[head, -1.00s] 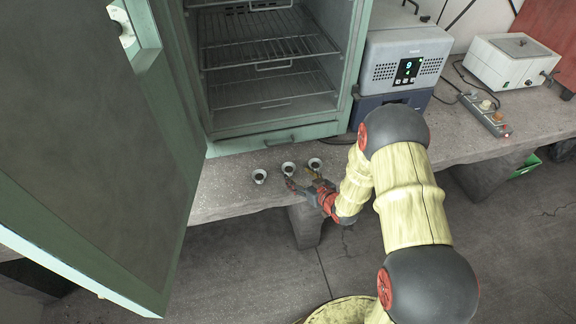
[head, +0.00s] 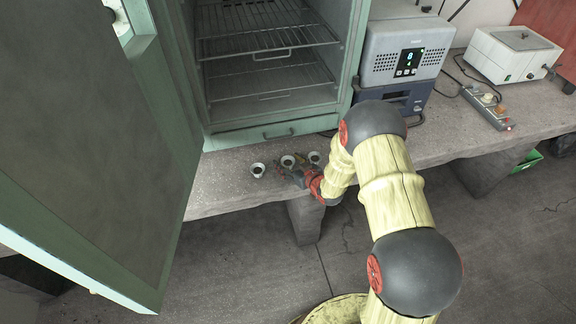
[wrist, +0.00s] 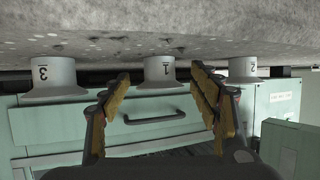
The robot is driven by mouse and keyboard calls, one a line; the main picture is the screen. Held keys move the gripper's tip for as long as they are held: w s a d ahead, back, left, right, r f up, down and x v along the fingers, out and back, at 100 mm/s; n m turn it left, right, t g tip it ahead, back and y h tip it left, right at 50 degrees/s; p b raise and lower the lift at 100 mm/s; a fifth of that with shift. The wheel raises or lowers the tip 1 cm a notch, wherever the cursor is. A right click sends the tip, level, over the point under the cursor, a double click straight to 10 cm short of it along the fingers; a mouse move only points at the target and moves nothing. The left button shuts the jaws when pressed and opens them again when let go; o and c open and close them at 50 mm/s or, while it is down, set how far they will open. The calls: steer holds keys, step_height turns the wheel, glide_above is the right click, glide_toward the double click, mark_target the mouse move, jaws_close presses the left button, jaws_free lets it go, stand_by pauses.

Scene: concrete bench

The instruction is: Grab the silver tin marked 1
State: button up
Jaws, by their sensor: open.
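Three pale silver-grey tins stand in a row on the bench's front part. The tin marked 1 (wrist: 160,72) is the middle one, and it also shows in the head view (head: 287,161). In the wrist view, which is upside down, the tin marked 3 (wrist: 52,75) is at left and the tin marked 2 (wrist: 243,68) at right. My gripper (wrist: 159,76) is open, its yellow-padded fingers on either side of the tin marked 1 in the picture. I cannot tell whether the tips reach around it. In the head view my gripper (head: 292,170) is low at the middle tin.
An open green cabinet (head: 270,137) with wire shelves stands behind the tins, its door (head: 90,150) swung out at left. A grey device (head: 405,50) and a power strip (head: 487,108) are at right. Bare bench (head: 220,185) lies left of the tins.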

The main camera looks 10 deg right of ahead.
steer(key=shift+c, duration=1.2)
steer(key=c, duration=1)
